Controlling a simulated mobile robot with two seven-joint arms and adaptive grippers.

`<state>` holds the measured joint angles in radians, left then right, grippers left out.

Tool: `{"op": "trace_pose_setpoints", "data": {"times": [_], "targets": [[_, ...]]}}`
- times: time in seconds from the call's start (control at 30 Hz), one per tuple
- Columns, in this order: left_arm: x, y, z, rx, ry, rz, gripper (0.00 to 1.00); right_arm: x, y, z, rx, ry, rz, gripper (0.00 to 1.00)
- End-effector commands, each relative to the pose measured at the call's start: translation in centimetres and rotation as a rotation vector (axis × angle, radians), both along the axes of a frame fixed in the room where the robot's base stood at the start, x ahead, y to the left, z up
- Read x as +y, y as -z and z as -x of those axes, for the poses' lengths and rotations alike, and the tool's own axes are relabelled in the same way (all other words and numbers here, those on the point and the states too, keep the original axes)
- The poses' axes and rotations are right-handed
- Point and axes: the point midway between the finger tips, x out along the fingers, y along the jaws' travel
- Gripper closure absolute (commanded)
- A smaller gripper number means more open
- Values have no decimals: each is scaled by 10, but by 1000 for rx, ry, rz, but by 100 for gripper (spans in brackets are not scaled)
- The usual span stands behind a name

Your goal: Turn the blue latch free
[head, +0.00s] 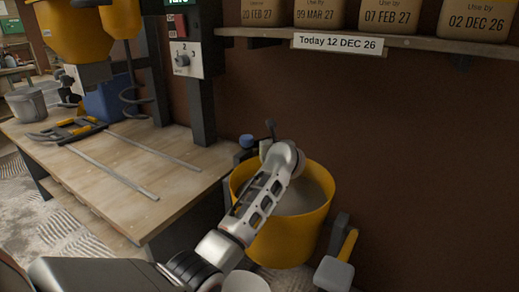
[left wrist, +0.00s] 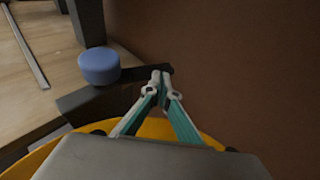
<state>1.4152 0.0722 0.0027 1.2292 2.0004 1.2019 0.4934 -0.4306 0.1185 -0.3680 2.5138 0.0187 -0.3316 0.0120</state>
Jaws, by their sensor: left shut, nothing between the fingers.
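The blue latch (head: 246,141) has a round blue cap and sits at the back rim of the yellow tub, by the bench's right end. In the left wrist view the blue cap (left wrist: 99,66) stands left of my fingers, with a dark bar running beside it towards the fingertips. My left gripper (head: 265,147) is over the tub's back rim, just right of the cap and apart from it. In the left wrist view its fingertips (left wrist: 160,80) are together and empty, close to the bar's end; I cannot tell whether they touch it. My right gripper is out of view.
The yellow tub (head: 282,240) with grey contents stands under my left arm. A wooden bench (head: 110,190) is on the left, carrying thin metal strips. A shelf (head: 420,52) with dated packages is above right. A grey and yellow object (head: 335,273) stands right of the tub.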

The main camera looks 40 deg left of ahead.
Motion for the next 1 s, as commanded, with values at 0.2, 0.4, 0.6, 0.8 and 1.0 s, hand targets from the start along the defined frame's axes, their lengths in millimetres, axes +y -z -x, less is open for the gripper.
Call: {"op": "trace_pose_setpoints", "data": {"times": [0.2,0.4,0.6,0.8,1.0], "targets": [[4,-2,-6,-2,1,0,100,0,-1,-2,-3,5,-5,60],[9,-2,-10,-2,1,-1,100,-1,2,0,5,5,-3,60],[12,-2,-12,-2,1,-1,100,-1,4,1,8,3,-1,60],[13,-2,-13,-2,1,-1,100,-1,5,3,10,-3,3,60],[13,-2,-12,-2,1,-1,100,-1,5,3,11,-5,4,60]]}}
